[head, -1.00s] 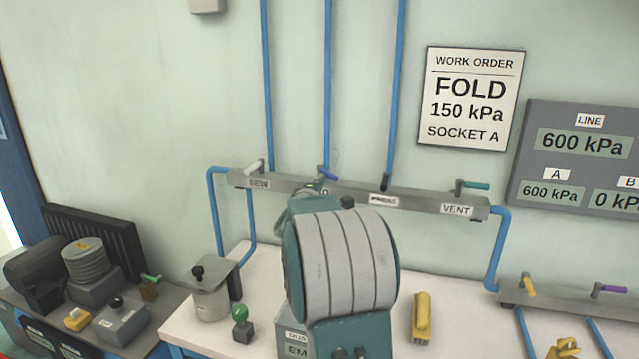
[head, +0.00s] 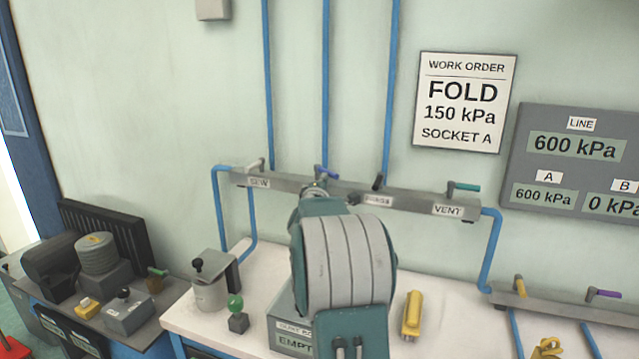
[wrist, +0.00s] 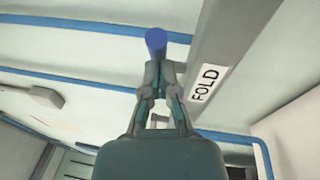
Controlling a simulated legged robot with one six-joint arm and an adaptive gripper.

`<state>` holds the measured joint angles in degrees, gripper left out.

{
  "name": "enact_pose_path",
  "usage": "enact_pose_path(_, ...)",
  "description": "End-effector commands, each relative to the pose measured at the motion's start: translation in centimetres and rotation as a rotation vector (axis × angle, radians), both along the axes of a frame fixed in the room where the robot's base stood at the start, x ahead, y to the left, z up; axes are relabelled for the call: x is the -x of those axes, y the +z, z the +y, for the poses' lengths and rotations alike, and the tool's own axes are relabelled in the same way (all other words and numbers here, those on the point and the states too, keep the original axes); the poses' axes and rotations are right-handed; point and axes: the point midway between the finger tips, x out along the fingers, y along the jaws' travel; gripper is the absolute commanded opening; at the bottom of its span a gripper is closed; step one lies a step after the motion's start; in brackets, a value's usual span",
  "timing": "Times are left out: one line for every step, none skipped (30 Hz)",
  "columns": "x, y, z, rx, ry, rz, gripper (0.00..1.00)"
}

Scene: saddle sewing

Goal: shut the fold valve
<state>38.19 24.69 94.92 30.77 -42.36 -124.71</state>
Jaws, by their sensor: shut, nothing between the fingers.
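The fold valve's blue handle (wrist: 156,42) shows in the wrist view just beyond my fingertips, beside the grey manifold bar with its FOLD label (wrist: 205,82). In the head view my gripper (head: 316,190) is small and partly hidden by my arm, which also covers the FOLD label.
On the same manifold bar (head: 410,203) are a white handle (head: 255,164) to the left, and a black handle (head: 378,182) and a teal handle (head: 464,187) to the right. The panel (head: 575,160) reads LINE 600 kPa and A 600 kPa. A bench (head: 450,325) stands below.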

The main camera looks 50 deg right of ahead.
Motion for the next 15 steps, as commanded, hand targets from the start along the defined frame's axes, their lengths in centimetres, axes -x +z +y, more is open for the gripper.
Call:
enact_pose_path(0.1,-0.1,-0.4,0.000,-0.004,0.001,0.00)
enact_pose_path(0.2,-0.1,-0.6,0.000,-0.004,0.001,0.00)
enact_pose_path(0.3,-0.1,-0.8,-0.001,-0.005,0.000,0.00)
enact_pose_path(0.4,-0.1,-1.0,-0.001,-0.005,0.000,0.00)
enact_pose_path(0.5,-0.1,-1.2,-0.001,-0.005,-0.001,0.00)
enact_pose_path(0.6,0.0,-1.4,-0.001,-0.006,-0.001,0.00)
enact_pose_path(0.6,0.0,-1.6,-0.001,-0.005,0.000,0.00)
enact_pose_path(0.7,0.0,-1.8,0.000,-0.005,0.000,0.00)
enact_pose_path(0.8,0.0,-2.0,0.000,-0.005,0.000,0.00)
enact_pose_path(0.8,0.0,-2.1,0.000,-0.004,0.001,0.00)
enact_pose_path(0.8,0.0,-2.3,-0.001,-0.004,0.000,0.00)
enact_pose_path(0.9,0.0,-2.4,-0.001,-0.004,0.000,0.00)
enact_pose_path(0.9,0.0,-2.6,-0.001,-0.004,-0.001,0.00)
enact_pose_path(0.9,0.0,-2.7,-0.001,-0.004,-0.001,0.00)
enact_pose_path(1.0,0.0,-2.9,0.000,-0.004,-0.002,0.00)
